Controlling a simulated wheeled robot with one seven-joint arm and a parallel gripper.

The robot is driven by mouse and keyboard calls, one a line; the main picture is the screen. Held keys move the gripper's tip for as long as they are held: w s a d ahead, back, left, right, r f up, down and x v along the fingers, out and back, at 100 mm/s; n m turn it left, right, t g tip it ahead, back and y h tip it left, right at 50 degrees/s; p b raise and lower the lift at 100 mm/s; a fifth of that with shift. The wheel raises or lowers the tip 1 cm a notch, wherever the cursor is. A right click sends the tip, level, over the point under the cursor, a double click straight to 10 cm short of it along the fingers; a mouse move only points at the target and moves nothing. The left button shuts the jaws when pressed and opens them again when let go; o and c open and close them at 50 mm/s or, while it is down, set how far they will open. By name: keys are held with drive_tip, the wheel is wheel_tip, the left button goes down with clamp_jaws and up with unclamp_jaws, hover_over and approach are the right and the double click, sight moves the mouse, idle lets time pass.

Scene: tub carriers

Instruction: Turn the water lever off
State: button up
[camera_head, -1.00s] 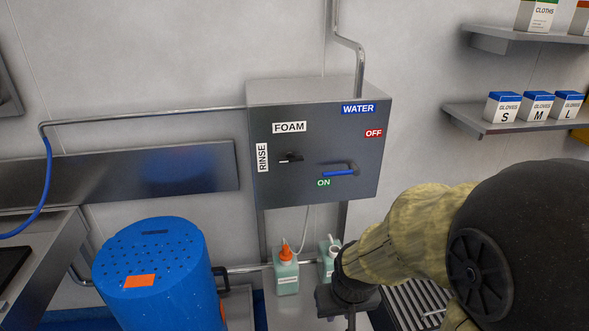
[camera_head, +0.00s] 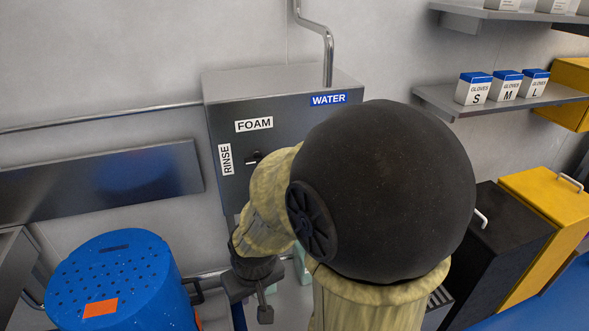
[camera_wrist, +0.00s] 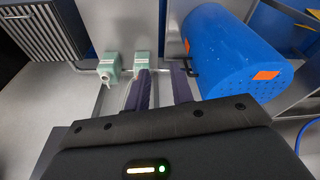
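The grey control box (camera_head: 285,116) hangs on the wall in the head view, with a blue WATER label (camera_head: 328,99) at its top. My arm covers the water lever and its ON and OFF labels, so the lever's present position is hidden. A small dark knob (camera_head: 252,159) beside the RINSE label (camera_head: 226,159) still shows. My gripper (camera_wrist: 161,79) is low, below the front of the box. In the wrist view its two fingers stand apart with nothing between them. The lever does not show there.
A blue perforated tub (camera_head: 110,275) stands left of my gripper. Black (camera_head: 505,235) and yellow (camera_head: 545,215) bins and a shelf with glove boxes (camera_head: 473,90) are at right.

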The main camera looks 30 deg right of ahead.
drive_tip(key=w+d+n+t+h+p, duration=0.35)
drive_tip(key=w+p, duration=0.25)
drive_tip(key=w, duration=0.7)
drive_tip(key=w+d+r+n+t+h+p, duration=0.2)
drive_tip(key=d+r+n+h+p, duration=0.2)
drive_tip(key=d+r+h, duration=0.3)
drive_tip(key=d+h, duration=0.3)
drive_tip(key=shift+w+d+r+h, duration=0.2)
drive_tip(key=shift+w+d+h, duration=0.05)
drive_tip(key=shift+w+h, duration=0.15)
drive_tip(key=p+x, duration=0.6)
drive_tip(key=x, duration=1.1)
drive_tip(key=shift+w+d, duration=0.15)
drive_tip(key=shift+w, duration=0.05)
drive_tip(key=shift+f, duration=0.1)
